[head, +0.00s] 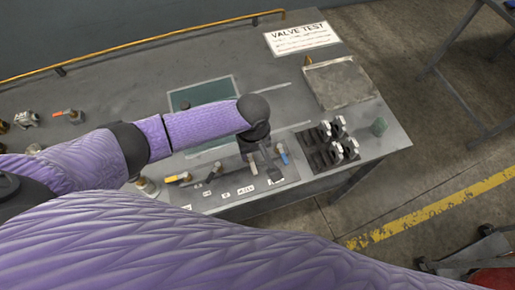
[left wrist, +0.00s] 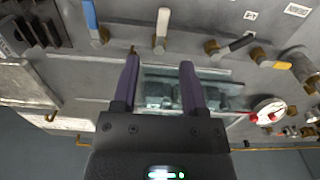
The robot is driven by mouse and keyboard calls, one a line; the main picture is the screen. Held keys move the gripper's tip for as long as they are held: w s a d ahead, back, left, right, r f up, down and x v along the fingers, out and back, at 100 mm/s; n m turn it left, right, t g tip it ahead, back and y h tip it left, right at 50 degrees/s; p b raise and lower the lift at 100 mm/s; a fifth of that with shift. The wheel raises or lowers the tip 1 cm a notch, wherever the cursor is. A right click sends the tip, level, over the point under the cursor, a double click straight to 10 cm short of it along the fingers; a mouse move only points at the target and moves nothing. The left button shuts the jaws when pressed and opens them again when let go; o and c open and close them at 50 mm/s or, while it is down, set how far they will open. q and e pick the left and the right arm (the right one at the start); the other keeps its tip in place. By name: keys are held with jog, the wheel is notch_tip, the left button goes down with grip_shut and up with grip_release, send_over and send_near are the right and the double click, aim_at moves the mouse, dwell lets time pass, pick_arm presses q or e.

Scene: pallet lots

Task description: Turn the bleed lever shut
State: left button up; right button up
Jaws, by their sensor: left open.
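A row of small valve levers lies along the table's near edge, with white label plates (head: 246,190) too small to read, so I cannot tell which is the bleed lever. The levers are yellow (head: 178,178), black (head: 215,172) and blue (head: 282,153). In the left wrist view the blue lever (left wrist: 91,18), a white lever (left wrist: 162,22), the black lever (left wrist: 241,43) and the yellow lever (left wrist: 275,65) show on brass fittings. My left gripper (head: 266,160) is open and empty above the row. Its fingertips (left wrist: 160,62) straddle the white lever's line in the picture, apart from it. My right gripper is out of view.
A metal plate (head: 338,82) and a VALVE TEST sign (head: 301,38) lie behind. A green mat (head: 203,92) and loose fittings (head: 70,115) lie left.

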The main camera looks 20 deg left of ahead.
aim_at(254, 168)
pick_arm(q)
jog(key=f+b, duration=0.1)
jog(key=f, duration=0.1)
jog(key=s+f, duration=0.1)
jog(key=f, duration=0.1)
jog(key=shift+s+f+b, duration=0.2)
jog(key=shift+f+b, duration=0.1)
jog(key=shift+b, duration=0.05)
jog(key=shift+w+f+b, duration=0.25)
jog(key=shift+f, duration=0.4)
jog(key=shift+w+f+b, duration=0.2)
jog(key=shift+w+f, duration=0.05)
jog(key=shift+f, duration=0.35)
jog(key=shift+s+f, duration=0.1)
jog(key=shift+s, duration=0.05)
jog(key=shift+c, duration=0.4)
grip_shut()
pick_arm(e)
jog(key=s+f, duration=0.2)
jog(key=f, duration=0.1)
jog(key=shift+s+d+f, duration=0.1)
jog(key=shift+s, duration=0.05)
